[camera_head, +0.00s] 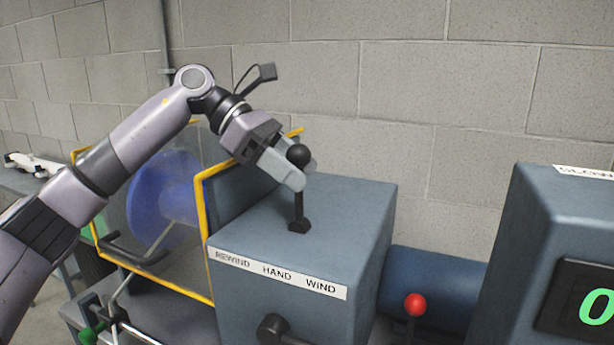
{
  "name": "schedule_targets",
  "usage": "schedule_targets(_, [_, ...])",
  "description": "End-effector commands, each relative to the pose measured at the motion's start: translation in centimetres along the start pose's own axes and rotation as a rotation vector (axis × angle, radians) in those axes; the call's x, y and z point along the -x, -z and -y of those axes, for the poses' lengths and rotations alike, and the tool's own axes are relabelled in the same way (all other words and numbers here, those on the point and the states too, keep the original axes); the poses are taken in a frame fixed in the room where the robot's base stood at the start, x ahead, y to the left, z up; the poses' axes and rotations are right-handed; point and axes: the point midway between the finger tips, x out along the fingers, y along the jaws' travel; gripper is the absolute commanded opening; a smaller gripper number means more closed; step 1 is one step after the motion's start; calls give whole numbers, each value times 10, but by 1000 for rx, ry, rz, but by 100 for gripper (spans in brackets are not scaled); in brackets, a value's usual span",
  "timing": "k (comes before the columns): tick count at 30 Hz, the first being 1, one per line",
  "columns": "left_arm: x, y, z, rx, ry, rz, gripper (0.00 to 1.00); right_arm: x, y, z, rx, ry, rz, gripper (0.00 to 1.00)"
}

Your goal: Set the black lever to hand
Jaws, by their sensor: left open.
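The black lever (299,212) stands up from the top of a blue-grey box (345,200), with a round black knob (299,155) at its upper end. A white label strip (278,273) on the box's front edge reads REWIND, HAND, WIND from left to right. The lever stands close to upright, behind the strip; I cannot tell its exact setting. My left gripper (301,172) is open at the knob, its fingers beside the lever's upper part. Whether they touch it is unclear. My right gripper is not in view.
A yellow-framed clear guard (200,225) with a blue reel (163,198) behind it stands left of the box. A red knob (415,304) and a cabinet with a green display (597,307) are at right. A black knob (275,328) sits on the box's front.

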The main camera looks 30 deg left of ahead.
Motion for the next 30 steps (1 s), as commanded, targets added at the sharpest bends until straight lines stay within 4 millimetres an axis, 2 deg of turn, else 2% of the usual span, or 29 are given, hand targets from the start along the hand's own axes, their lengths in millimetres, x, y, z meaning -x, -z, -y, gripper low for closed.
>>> schedule_targets(3, [21,0,0,0,-3,3,62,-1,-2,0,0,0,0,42])
schedule_targets(9, [43,-1,0,-2,-2,3,62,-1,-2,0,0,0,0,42])
schedule_targets(30, [50,-1,-2,19,-21,30,62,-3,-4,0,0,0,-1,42])
